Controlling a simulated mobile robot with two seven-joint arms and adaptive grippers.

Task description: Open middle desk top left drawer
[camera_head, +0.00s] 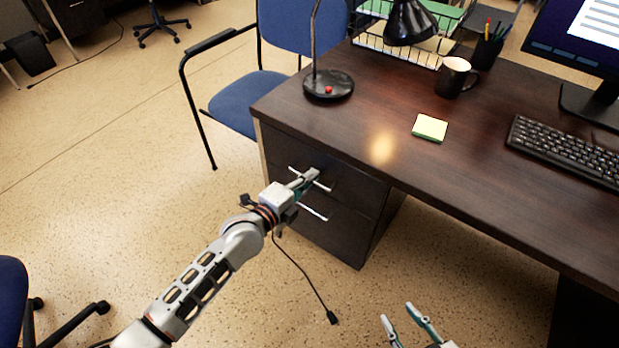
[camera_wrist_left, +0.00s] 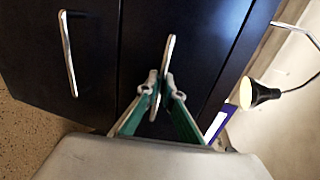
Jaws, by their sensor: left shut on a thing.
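The dark wooden desk (camera_head: 470,185) has two drawers at its left end. The top drawer (camera_head: 350,188) looks flush with the desk front, with a pale bar handle (camera_head: 325,187). The handle also shows in the left wrist view (camera_wrist_left: 169,55). My left gripper (camera_head: 308,178) is shut on this handle, with its fingers (camera_wrist_left: 160,88) on either side of the bar and hiding part of it. My right gripper (camera_head: 399,314) is open and empty at the bottom of the head view, away from the drawers.
The lower drawer's handle (camera_head: 313,212) is just below my left gripper. A blue chair (camera_head: 245,100) stands left of the desk. A lamp (camera_head: 328,86), mug (camera_head: 455,77), sticky notes (camera_head: 430,128) and keyboard (camera_head: 565,150) are on top. Floor in front of the drawers is clear.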

